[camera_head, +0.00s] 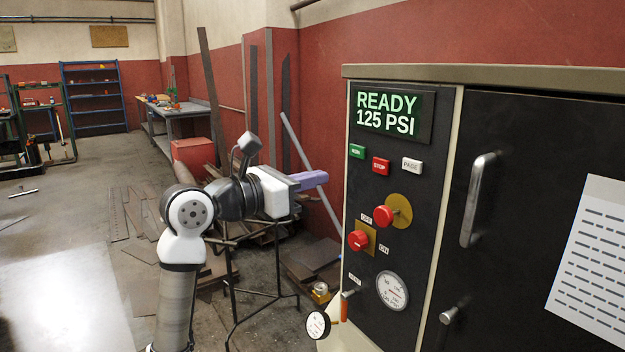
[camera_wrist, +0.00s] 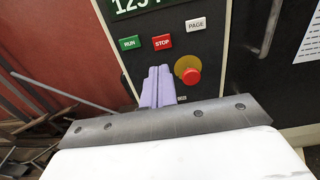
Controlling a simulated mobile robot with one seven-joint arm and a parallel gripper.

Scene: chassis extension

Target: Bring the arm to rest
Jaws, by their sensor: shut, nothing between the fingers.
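My arm stands at the centre left of the head view, bent at the elbow, with the forearm pointing right toward a black machine panel. My gripper (camera_head: 312,179) has purple fingers and is shut and empty, a little left of the panel. In the wrist view the gripper (camera_wrist: 158,80) shows its two fingers pressed together, in front of the panel's left edge. The panel (camera_head: 375,240) carries a green display (camera_head: 388,112) reading READY 125 PSI. Whether the fingertips touch the panel is hard to tell, but a gap shows in the head view.
The panel has a green RUN button (camera_head: 357,151), red STOP button (camera_head: 380,166), white PAGE button (camera_head: 412,166), two red knobs (camera_head: 383,215) (camera_head: 358,240) and gauges (camera_head: 392,291). A cabinet handle (camera_head: 478,200) juts out at right. Metal scraps lie behind my arm. Floor at left is open.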

